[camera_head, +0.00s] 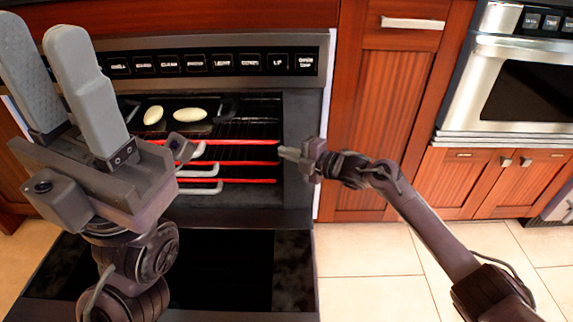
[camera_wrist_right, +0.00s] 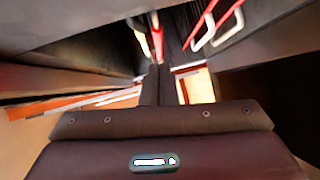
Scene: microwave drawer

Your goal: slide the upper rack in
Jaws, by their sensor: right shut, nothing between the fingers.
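The upper rack (camera_head: 250,142) is a dark wire rack with a red front edge and a pale handle, inside the open oven. It carries a dark tray with two pale oval items (camera_head: 190,114). My right gripper (camera_head: 288,153) is shut and empty at the right side of the oven opening, by the right ends of the racks. In the right wrist view its fingers (camera_wrist_right: 158,84) are together, with red rack edges and pale handles beyond. My left gripper (camera_head: 40,30) is raised at the left with its fingers apart and empty. It hides the left part of the racks.
Two lower racks (camera_head: 255,163) with red edges and pale handles sit below the upper one. The oven door (camera_head: 230,262) lies open in front. A wooden cabinet (camera_head: 385,120) stands to the right. Tiled floor is clear at the lower right.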

